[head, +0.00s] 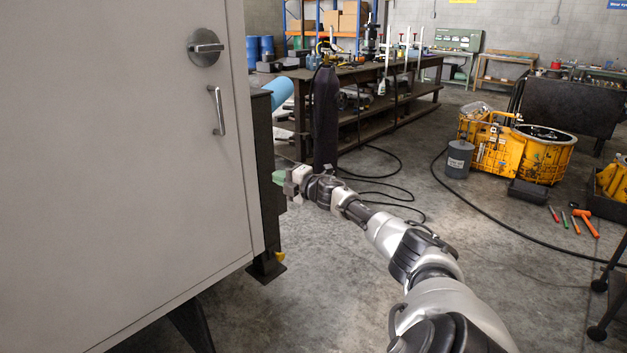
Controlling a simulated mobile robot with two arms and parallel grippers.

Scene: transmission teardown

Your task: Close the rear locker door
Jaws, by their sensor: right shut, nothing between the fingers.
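The locker door (120,150) is a large light-grey panel filling the left of the head view. It has a round latch with a lever (205,47) near its top right and a vertical bar handle (217,110) below that. My right gripper (284,182) is shut and empty, just to the right of the door's right edge, beside a dark upright part (266,180). I cannot tell whether it touches anything. How far the door stands open cannot be told from this view. My left gripper is not in view.
A long workbench (365,75) with tools stands behind. A yellow transmission housing (545,150) and a grey bin (459,158) are on the floor at right, with hand tools (575,222) nearby. Black cables (500,221) cross the floor. The concrete floor (330,290) near the door is clear.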

